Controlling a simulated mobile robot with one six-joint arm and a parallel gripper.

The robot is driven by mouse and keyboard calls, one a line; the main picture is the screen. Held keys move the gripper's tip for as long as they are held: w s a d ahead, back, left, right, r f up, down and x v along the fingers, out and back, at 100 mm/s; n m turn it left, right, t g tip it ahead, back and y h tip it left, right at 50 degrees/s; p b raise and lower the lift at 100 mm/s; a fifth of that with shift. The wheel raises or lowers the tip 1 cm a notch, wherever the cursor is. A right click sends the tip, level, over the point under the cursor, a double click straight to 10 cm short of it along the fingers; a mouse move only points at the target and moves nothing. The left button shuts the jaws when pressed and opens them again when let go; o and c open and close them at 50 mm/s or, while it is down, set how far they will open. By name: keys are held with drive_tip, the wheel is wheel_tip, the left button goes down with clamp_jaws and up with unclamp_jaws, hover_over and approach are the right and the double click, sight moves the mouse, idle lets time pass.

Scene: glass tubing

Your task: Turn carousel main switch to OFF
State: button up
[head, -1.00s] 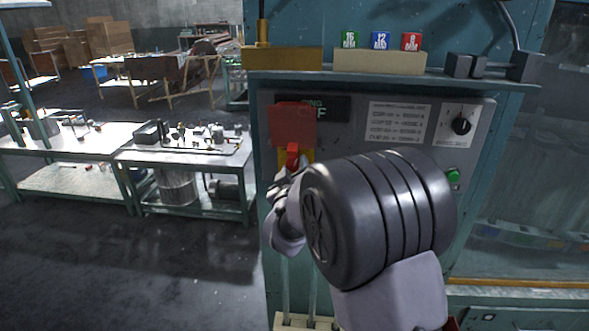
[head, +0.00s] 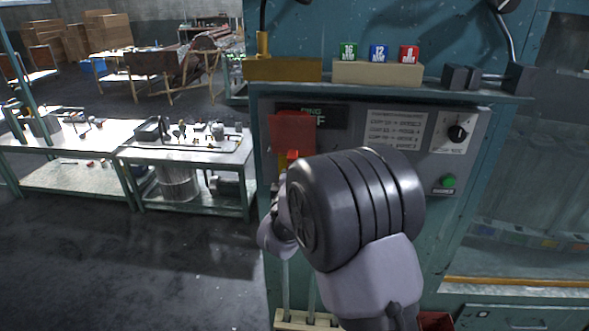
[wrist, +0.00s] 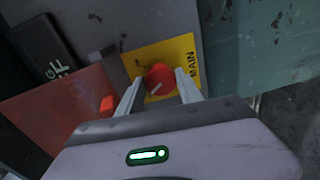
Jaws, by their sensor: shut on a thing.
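The main switch is a round red knob (wrist: 160,80) with a pale pointer line, on a yellow plate (wrist: 182,52) lettered "MAIN" in the wrist view. My gripper (wrist: 160,84) is shut on the knob, with one finger on each side of it. In the head view my wrist hides the knob and most of the gripper; only a strip of yellow plate shows. A red translucent flap (head: 292,131) hangs just above, with a small red piece (head: 292,155) at its lower edge. The flap partly covers a dark display (head: 338,115) whose lettering ends in "F".
The grey panel also carries a printed label (head: 394,130), a black rotary knob (head: 457,133) and a green button (head: 448,182). A ledge above holds a pale block (head: 378,73) with green, blue and red pieces. Workbenches (head: 185,148) stand left, with open floor before them.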

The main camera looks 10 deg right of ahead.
drive_tip(key=shift+n+p, duration=0.55)
drive_tip(key=shift+n, duration=0.45)
drive_tip(key=o, duration=1.4)
drive_tip(key=shift+c, duration=0.2)
